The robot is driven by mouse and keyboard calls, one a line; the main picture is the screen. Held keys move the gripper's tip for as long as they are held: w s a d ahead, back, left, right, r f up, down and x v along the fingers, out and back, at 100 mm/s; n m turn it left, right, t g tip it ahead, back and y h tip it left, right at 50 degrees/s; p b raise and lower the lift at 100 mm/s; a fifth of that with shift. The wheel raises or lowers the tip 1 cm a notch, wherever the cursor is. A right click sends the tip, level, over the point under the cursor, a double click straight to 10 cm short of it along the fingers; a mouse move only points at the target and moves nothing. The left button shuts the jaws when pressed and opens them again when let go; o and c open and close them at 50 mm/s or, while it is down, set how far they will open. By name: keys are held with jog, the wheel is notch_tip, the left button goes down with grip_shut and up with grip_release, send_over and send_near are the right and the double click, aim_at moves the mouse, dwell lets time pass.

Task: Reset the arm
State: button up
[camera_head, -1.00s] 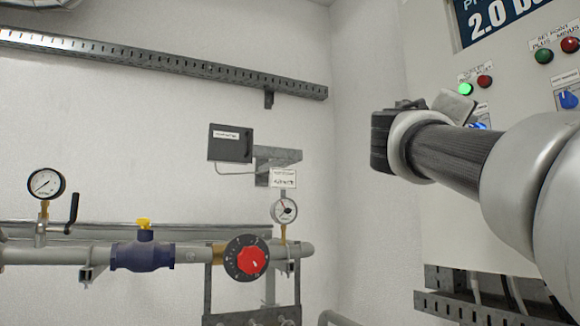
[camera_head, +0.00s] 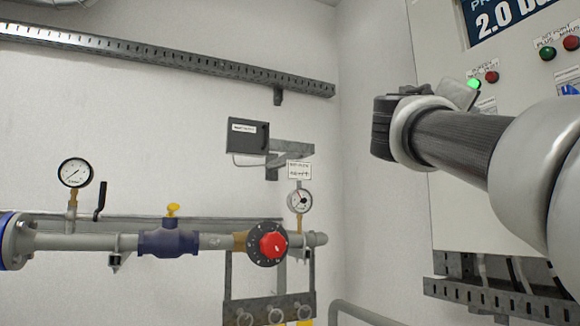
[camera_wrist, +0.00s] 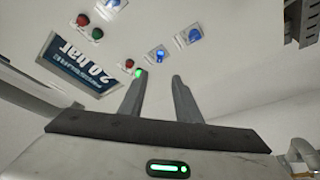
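My arm reaches in from the right edge of the head view, in front of the control panel. The fingers of my gripper are mostly hidden there behind my own wrist. In the wrist view my gripper (camera_wrist: 158,90) shows two grey fingers standing apart with nothing between them. The gripper is open and empty. Beyond the fingertips is the pale control panel (camera_wrist: 150,30), seen upside down. A lit green button (camera_wrist: 138,73) lies by the left fingertip in the picture; I cannot tell if they touch.
The panel's display (camera_head: 505,18) reads 2.0. A pipe (camera_head: 85,242) with a red-knobbed valve (camera_head: 272,246), a blue valve (camera_head: 168,242) and gauges (camera_head: 75,173) runs along the left wall. A dark box (camera_head: 248,137) is on the wall. Cable tray (camera_head: 490,290) lies below the panel.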

dwell(0.3)
jog(key=s+a+f+g+y, duration=0.1)
jog(key=a+f+y, duration=0.15)
jog(key=f, duration=0.75)
jog(key=s+a+f+n+g+y, duration=0.1)
jog(key=a+f+y, duration=0.15)
jog(key=f, duration=0.65)
jog(key=a+f+y, duration=0.2)
jog(key=f+y, duration=0.2)
jog(key=f, duration=0.6)
jog(key=s+a+f+g+y, duration=0.15)
jog(key=s+a+f, duration=0.25)
jog(key=f, duration=0.5)
jog(key=s+a+f+g+y, duration=0.1)
jog(key=s+a+f+y, duration=0.3)
jog(key=f, duration=0.4)
jog(key=s+a+f+g+y, duration=0.2)
jog(key=s+a+f, duration=0.3)
jog(key=f, duration=0.4)
notch_tip(320, 180, up, 26)
jog(key=a+p, duration=0.1)
jog(key=p, duration=2.6)
jog(key=shift+s+a, duration=0.3)
jog(key=shift+s, duration=0.1)
